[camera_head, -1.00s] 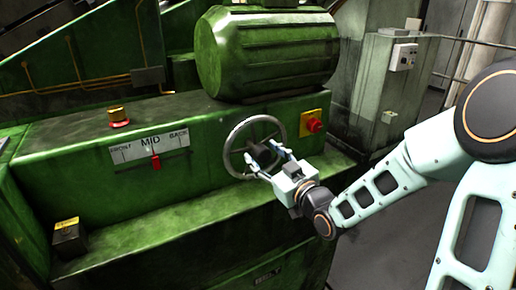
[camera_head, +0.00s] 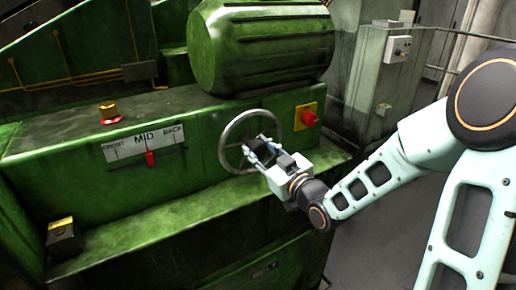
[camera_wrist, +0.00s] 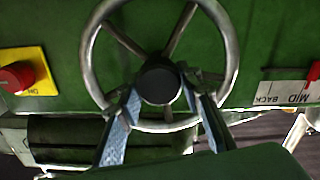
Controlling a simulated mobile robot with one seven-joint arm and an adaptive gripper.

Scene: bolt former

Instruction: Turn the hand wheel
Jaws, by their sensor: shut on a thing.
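In the wrist view my gripper (camera_wrist: 168,96) has one finger on each side of the hub and is shut on the wheel. Exactly which part the fingertips touch is hard to tell.
A red knob on a yellow plate (camera_head: 309,119) sits just right of the wheel. A scale plate (camera_head: 144,139) with a red pointer at MID is to its left. A big green ribbed motor (camera_head: 262,50) is above, and a green ledge (camera_head: 190,235) runs below.

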